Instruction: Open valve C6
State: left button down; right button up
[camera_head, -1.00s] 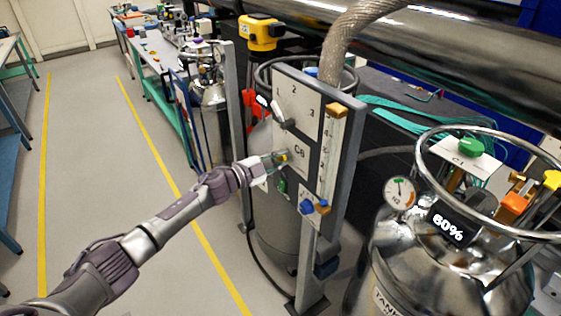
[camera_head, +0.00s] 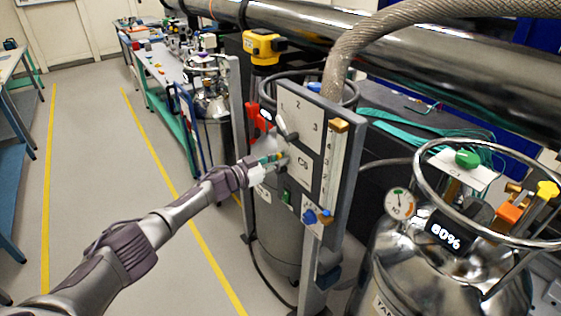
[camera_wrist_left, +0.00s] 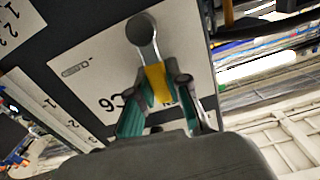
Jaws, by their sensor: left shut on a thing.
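Valve C6 is on the grey upright panel, on a white plate marked C6 (camera_head: 305,172). My left gripper (camera_head: 279,160) reaches the left side of this plate. In the left wrist view the valve's lever has a dark round hub and a silver shaft, ending in a yellow grip (camera_wrist_left: 158,86). My left gripper (camera_wrist_left: 160,108) has its green-padded fingers on both sides of the yellow grip and is shut on it. The C6 lettering (camera_wrist_left: 112,102) shows upside down there, partly behind a finger. My right gripper is not in view.
A selector lever (camera_head: 286,130) sits on the numbered plate just above. A steel tank (camera_head: 435,270) with a gauge and a display stands to the right. The floor to the left is clear.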

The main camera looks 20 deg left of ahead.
pick_arm(q)
jog(key=shift+w+a+n, duration=0.1)
jog(key=shift+n, duration=0.4)
jog(key=c, duration=1.1)
grip_release()
jog(key=v, duration=1.2)
